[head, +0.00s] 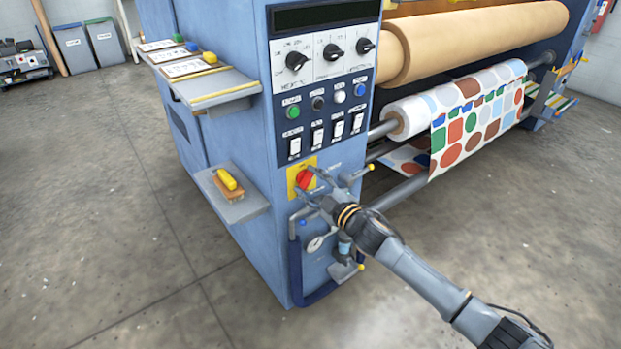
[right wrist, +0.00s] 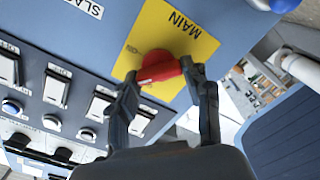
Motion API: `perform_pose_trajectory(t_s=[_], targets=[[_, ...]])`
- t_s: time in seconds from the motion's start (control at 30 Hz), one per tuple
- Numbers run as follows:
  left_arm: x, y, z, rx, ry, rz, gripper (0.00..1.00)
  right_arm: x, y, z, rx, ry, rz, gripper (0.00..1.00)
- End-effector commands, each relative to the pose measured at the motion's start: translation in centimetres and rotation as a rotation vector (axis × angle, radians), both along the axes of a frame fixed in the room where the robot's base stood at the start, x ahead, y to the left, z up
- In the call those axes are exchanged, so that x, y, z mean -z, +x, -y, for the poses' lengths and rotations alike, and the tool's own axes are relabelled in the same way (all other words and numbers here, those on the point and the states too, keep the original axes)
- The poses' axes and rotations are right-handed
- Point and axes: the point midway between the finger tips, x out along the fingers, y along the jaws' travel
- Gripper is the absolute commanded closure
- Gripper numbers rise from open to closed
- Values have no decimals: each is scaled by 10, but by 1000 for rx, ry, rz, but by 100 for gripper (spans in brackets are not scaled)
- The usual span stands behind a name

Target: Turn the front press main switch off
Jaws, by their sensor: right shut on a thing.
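The main switch is a red rotary knob (head: 305,179) on a yellow plate (head: 293,182), low on the front of the blue press cabinet. In the right wrist view the red knob (right wrist: 158,68) sits on the yellow plate (right wrist: 196,44), which is labelled MAIN. My right gripper (head: 308,190) is at the knob. In the right wrist view its two fingers (right wrist: 160,78) are on either side of the red handle, shut on it. The fingers hide part of the knob and plate, and the full plate marking cannot be read. My left gripper is not in view.
Above the switch are white rocker switches (head: 317,137), coloured push buttons and black dials (head: 333,52). A small shelf (head: 228,204) with a yellow-handled brush juts out at left. A patterned roll (head: 470,115) is at right. The floor in front is clear.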

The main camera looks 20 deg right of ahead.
Motion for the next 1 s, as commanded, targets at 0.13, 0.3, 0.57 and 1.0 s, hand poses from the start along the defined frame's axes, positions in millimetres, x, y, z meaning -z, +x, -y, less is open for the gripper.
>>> perform_pose_trajectory(t_s=[0.13, 0.3, 0.57, 1.0], targets=[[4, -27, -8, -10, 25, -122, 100, -1, 0, -1, -1, -131, 47, 83], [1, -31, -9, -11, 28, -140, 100, 0, 0, -1, -2, -282, 102, 83], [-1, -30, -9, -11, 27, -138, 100, 2, -1, -2, -2, -484, 176, 83], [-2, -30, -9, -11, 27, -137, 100, 4, -1, -2, -3, -667, 243, 83]])
